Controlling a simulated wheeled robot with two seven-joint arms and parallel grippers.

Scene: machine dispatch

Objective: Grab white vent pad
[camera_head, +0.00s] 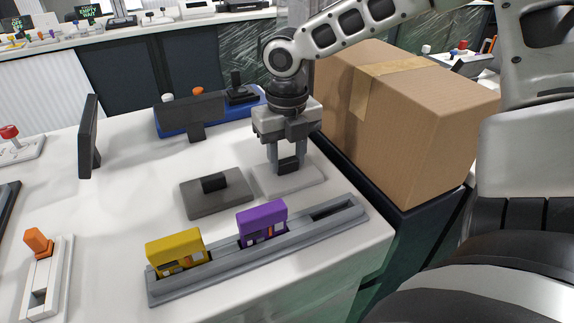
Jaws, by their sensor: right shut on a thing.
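The white vent pad (308,181) is a flat, pale plate on the white worktop, at the middle of the head view. My right gripper (288,166) comes down over it from above, pointing down, and is shut on its dark handle. The gripper hides part of the handle and the back of the pad. I cannot tell whether the pad touches the worktop or is slightly raised. Just to its left lies a dark grey pad (200,201) with a black handle on top. My left gripper is not in view.
A grey slotted rail (215,275) in front holds a yellow block (174,247) and a purple block (262,217); its right slot is empty. A cardboard box (400,130) stands close on the right. A blue-based control panel (195,115) and a thin black screen (89,137) stand behind.

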